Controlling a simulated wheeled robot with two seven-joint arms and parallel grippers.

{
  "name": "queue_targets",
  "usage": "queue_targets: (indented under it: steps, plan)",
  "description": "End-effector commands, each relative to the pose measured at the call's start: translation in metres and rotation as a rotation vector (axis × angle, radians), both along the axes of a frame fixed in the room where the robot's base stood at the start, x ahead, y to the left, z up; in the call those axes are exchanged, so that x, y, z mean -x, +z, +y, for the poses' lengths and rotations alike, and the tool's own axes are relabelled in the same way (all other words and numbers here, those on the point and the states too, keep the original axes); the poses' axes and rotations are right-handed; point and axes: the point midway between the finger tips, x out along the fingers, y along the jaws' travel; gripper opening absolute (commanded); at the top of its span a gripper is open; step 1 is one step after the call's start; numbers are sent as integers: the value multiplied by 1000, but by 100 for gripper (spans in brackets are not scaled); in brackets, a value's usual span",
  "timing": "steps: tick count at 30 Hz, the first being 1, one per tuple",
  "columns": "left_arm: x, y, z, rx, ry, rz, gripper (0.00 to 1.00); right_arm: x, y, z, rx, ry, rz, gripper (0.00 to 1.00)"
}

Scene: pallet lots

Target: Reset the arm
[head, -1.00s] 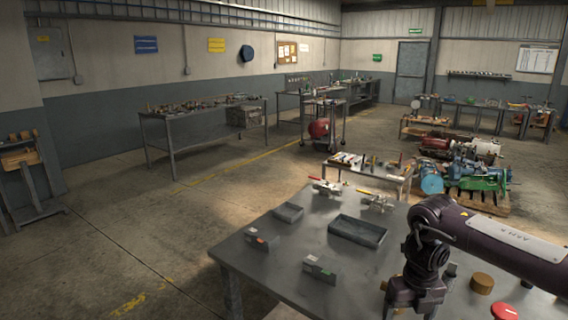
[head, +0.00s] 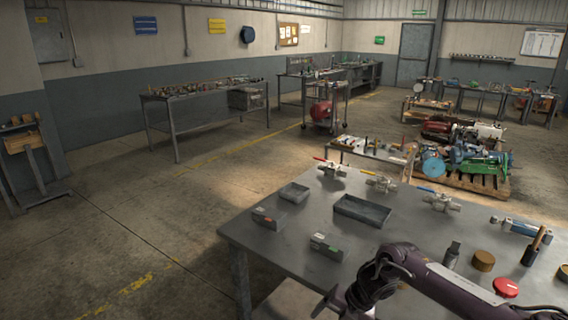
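My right arm (head: 440,285) comes in from the lower right, low over the near edge of the grey metal table (head: 290,235). Its dark gripper (head: 328,304) hangs at the table's front edge, near the bottom of the view. The gripper is small and dark, so I cannot tell whether its fingers are open or shut. I see nothing clearly held in it. My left gripper is not in view.
Open floor (head: 130,230) lies left.

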Motion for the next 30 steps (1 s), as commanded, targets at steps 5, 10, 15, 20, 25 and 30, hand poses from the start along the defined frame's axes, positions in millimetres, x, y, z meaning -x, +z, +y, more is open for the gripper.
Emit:
queue_targets:
  steps: [5,10,15,20,25,30]
  plan:
    - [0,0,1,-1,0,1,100,15,-80,53,-248,-369,111,81]
    - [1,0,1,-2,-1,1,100,47,-167,59,-415,-828,264,81]
    - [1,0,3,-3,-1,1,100,120,-265,26,-471,-1332,420,81]
    - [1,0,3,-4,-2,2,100,210,-336,-13,-431,-1722,512,81]
    - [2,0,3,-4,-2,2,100,322,-390,-54,-330,-2076,562,81]
    - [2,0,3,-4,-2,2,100,423,-416,-83,-215,-2336,569,81]
